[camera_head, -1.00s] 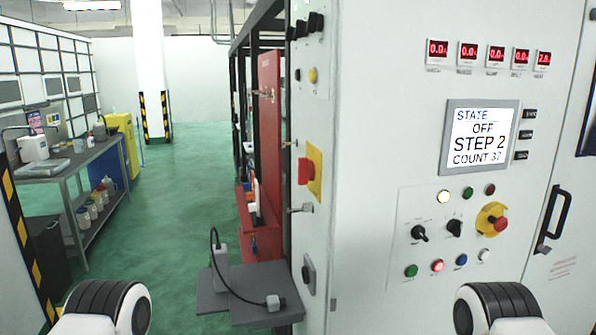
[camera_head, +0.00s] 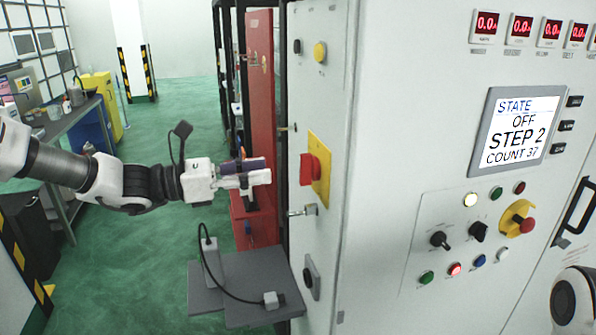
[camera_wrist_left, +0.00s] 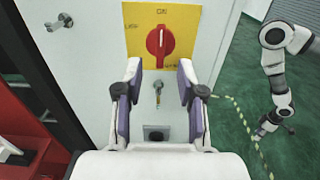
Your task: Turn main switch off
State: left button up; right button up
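The main switch is a red rotary knob (camera_head: 310,170) on a yellow plate (camera_head: 321,183) on the cabinet's narrow side. In the left wrist view the knob (camera_wrist_left: 160,42) stands upright, its handle in line with the ON label above it; a label that looks like OFF is at its left. My left gripper (camera_head: 262,172) is in front of the switch, to its left and apart from it. In the left wrist view its purple-padded fingers (camera_wrist_left: 158,85) are spread and empty, below the knob. My right arm shows at the right of that view; its gripper is too small to judge.
A key-like metal handle (camera_head: 302,211) sticks out below the switch. A grey shelf (camera_head: 235,308) with a cabled device is lower down. The cabinet front has a display (camera_head: 521,130) reading STATE OFF, STEP 2, COUNT 37, and several buttons. A red panel (camera_head: 260,90) stands behind.

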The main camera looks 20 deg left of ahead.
aim_at(300, 168)
pick_arm(q)
jog(key=p+x, duration=0.2)
jog(key=x, duration=0.5)
jog(key=shift+f, duration=0.2)
jog(key=shift+w+d+f, duration=0.1)
jog(key=shift+w+d, duration=0.1)
jog(key=shift+w, duration=0.1)
jog(key=shift+s, duration=0.3)
grip_shut()
